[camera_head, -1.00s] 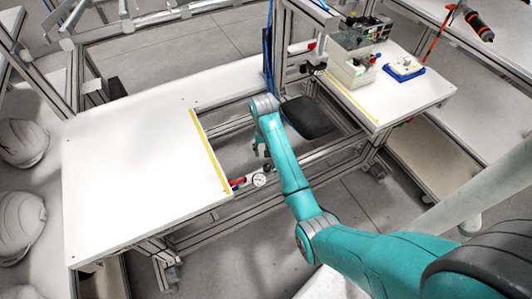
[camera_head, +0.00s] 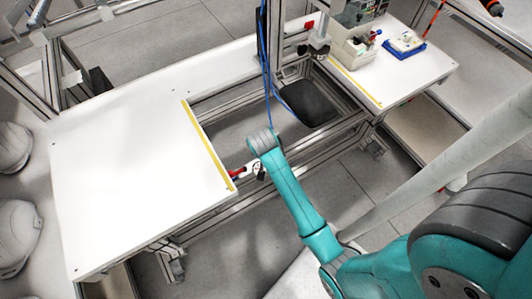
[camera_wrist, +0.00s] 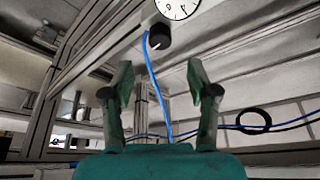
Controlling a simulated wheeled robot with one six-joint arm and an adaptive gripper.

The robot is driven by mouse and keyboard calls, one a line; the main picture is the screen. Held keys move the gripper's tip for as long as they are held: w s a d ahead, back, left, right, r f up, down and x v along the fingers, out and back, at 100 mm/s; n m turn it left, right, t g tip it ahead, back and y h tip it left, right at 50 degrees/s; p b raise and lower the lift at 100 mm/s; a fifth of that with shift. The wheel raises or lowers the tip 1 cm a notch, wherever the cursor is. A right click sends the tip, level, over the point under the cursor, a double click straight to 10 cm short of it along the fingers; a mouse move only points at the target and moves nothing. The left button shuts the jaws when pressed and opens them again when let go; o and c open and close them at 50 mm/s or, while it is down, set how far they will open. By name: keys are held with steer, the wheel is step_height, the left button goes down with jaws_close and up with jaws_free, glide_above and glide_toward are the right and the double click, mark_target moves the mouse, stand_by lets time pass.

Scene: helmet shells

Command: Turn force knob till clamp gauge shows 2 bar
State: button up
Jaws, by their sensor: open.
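The clamp gauge (camera_wrist: 178,8) is a round white dial at the top edge of the wrist view, partly cut off. I cannot read its value. The force knob (camera_wrist: 159,37) is black with a pale mark and sits just below the gauge. My gripper (camera_wrist: 160,70) is open and empty, its two fingers apart below the knob and not touching it. In the head view the gauge (camera_head: 258,169) is partly hidden by my wrist at the table's edge; the knob and my gripper are hidden there.
A blue hose (camera_wrist: 153,80) runs down from near the knob, between my fingers in the picture. A red-handled part (camera_head: 237,171) sits beside the gauge. The white table (camera_head: 130,180) with a yellow strip (camera_head: 208,145) is bare. A dark pad (camera_head: 308,103) lies in the gap between tables.

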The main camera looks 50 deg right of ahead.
steer(key=x, duration=0.7)
steer(key=shift+w+d+f, duration=0.1)
steer(key=shift+d+f, duration=0.05)
steer(key=shift+f, duration=0.2)
jaws_close()
